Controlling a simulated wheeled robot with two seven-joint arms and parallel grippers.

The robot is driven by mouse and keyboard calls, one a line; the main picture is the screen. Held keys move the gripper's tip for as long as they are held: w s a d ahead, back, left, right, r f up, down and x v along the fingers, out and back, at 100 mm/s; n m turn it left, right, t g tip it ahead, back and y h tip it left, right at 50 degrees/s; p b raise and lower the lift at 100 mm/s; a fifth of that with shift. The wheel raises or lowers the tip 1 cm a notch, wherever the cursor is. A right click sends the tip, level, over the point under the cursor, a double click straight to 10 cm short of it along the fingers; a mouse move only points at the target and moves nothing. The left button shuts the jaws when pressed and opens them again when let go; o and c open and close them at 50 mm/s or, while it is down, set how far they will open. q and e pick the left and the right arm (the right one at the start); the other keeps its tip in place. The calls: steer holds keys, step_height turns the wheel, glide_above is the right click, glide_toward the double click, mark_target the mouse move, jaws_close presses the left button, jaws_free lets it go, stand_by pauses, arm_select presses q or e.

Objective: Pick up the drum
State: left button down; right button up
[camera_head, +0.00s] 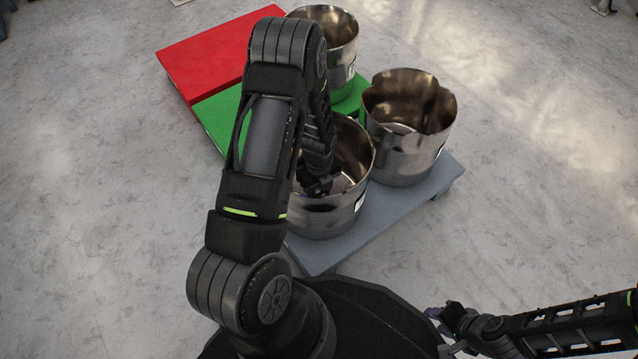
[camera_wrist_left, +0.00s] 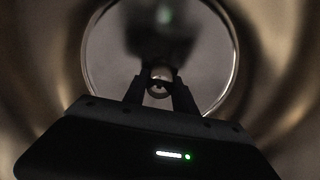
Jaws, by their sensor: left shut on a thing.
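Three shiny metal drums stand close together. The near drum (camera_head: 326,222) is on a grey platform, and my left arm reaches down into its open top. My left gripper (camera_head: 320,186) is mostly hidden by its own arm in the head view. In the left wrist view its fingers (camera_wrist_left: 160,88) are close together at a small round part, with the curved metal wall (camera_wrist_left: 285,60) around them. It is shut on the near drum, though the exact contact is unclear. My right gripper (camera_head: 447,325) is low at the right, away from the drums; its opening is unclear.
A second drum (camera_head: 405,150) stands on the grey platform (camera_head: 390,215), right of the near one. A third drum (camera_head: 340,55) stands behind on the green platform (camera_head: 215,115). A red platform (camera_head: 215,55) lies at the back left. The floor at left and right is clear.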

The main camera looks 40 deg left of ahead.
arm_select(q)
steer(key=shift+w+r, duration=0.1)
step_height(320, 180, up, 10)
steer(key=p, duration=0.4)
steer(key=shift+p, duration=0.3)
stand_by(0.7)
